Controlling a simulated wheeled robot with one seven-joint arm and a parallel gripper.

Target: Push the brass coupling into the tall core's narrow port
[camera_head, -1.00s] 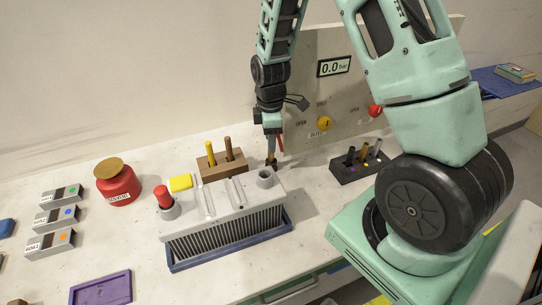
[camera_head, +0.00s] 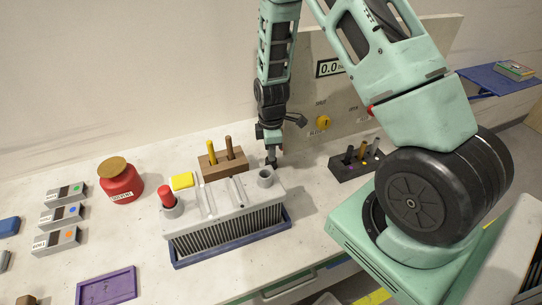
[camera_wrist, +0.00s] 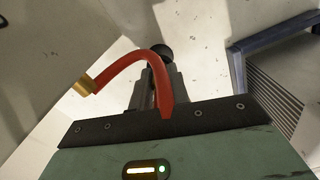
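The grey finned core (camera_head: 226,221) stands upright in a blue tray (camera_head: 232,250). A red plug sits in its left port; its right port (camera_head: 265,174) is open at the top. My gripper (camera_head: 271,162) points down just behind that port. In the wrist view a red curved hose (camera_wrist: 131,59) arcs over my fingers and ends in a brass-coloured coupling (camera_wrist: 84,86), out to the left. A round black thing (camera_wrist: 161,51) shows at my fingertips (camera_wrist: 155,70). The hose hides much of the fingers, so I cannot tell what they grip.
A wooden block (camera_head: 222,168) with two rods stands behind the core. A dark rack (camera_head: 352,170) with several rods stands to its right.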

